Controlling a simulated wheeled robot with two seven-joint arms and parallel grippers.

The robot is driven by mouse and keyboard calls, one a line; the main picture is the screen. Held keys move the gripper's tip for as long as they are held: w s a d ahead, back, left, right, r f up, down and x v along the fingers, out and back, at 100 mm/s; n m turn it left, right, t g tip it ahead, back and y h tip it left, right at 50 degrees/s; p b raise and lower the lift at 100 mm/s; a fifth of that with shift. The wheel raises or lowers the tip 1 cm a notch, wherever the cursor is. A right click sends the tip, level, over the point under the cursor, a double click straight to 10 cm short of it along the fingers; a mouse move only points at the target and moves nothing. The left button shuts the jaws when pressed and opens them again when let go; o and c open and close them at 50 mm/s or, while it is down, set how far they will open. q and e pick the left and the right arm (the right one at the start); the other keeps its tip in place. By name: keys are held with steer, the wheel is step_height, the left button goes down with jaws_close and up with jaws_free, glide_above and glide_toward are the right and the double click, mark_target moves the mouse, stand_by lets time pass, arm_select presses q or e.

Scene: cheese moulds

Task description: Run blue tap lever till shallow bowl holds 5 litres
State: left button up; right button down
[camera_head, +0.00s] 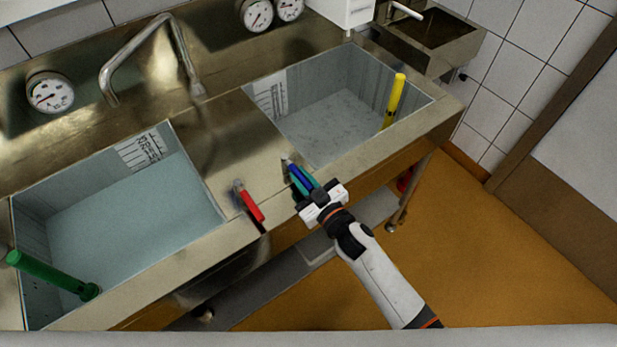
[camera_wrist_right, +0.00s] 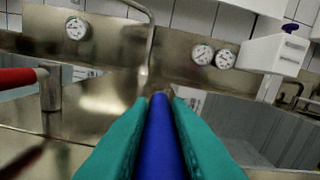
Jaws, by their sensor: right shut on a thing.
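My right gripper (camera_head: 304,181) is at the front edge of the steel sink unit, its teal fingers shut on the blue tap lever (camera_head: 296,174). In the right wrist view the blue lever (camera_wrist_right: 160,140) lies lengthwise between both teal fingers (camera_wrist_right: 158,135). The red tap lever (camera_head: 250,205) is just to the left, apart from my gripper. No bowl can be made out by name; two basins show, a left one (camera_head: 35,187) with water and a right one (camera_head: 290,130) with a shallow layer. Both have a litre scale on the back wall. My left gripper is not in view.
A swivel spout (camera_head: 165,20) rises behind the basins and points over the left side. Dials (camera_head: 50,92) sit on the back panel. Orange floor (camera_head: 500,270) is clear at right.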

steer(key=c, duration=1.4)
jaws_free()
steer(key=shift+o, duration=0.2)
steer(key=b+v, duration=0.2)
steer(key=v, duration=1)
